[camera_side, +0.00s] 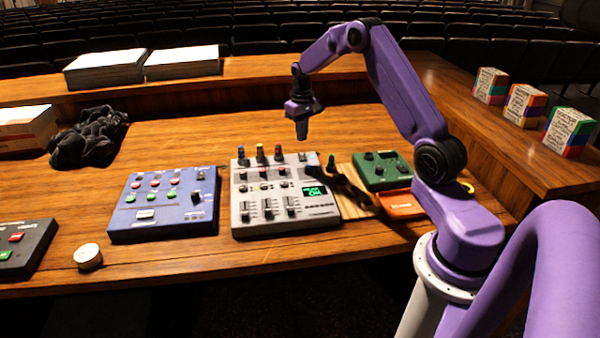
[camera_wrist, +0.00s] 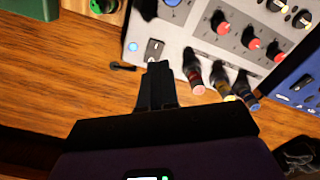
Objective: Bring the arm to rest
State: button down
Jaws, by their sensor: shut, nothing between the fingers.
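My gripper (camera_side: 302,128) is at the end of the purple arm and points down. It hangs in the air above the desk, behind the right rear corner of the grey mixer (camera_side: 285,221). In the wrist view my gripper (camera_wrist: 158,68) shows with its black fingers together and nothing between them. The wrist view also shows the mixer (camera_wrist: 190,35) beyond the fingertips, with several coloured-tip plugs standing along its rear edge. The gripper looks apart from the mixer and the desk (camera_side: 200,140).
A blue panel (camera_side: 165,222) lies left of the mixer, and a green box (camera_side: 383,171) and an orange box (camera_side: 400,204) right of it. A black cloth heap (camera_side: 88,137) and paper stacks (camera_side: 183,62) are farther back. Clear desk lies behind the mixer.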

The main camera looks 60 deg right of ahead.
jog(key=s+a+r+n, duration=0.2)
jog(key=a+r, duration=0.1)
jog(key=a, duration=0.4)
jog(key=s+a+r+n, duration=0.2)
jog(key=s+a, duration=0.1)
jog(key=a, duration=0.5)
jog(key=s+a+r+n, duration=0.2)
jog(key=a+r, duration=0.1)
jog(key=a, duration=0.4)
jog(key=s+a+r+n, duration=0.35)
jog(key=s+a, duration=0.55)
jog(key=s, duration=0.3)
jog(key=s+f+n, duration=0.1)
jog(key=s+n, duration=0.5)
jog(key=s, duration=1.2)
jog(key=shift+d+f, duration=0.15)
jog(key=shift+d, duration=0.05)
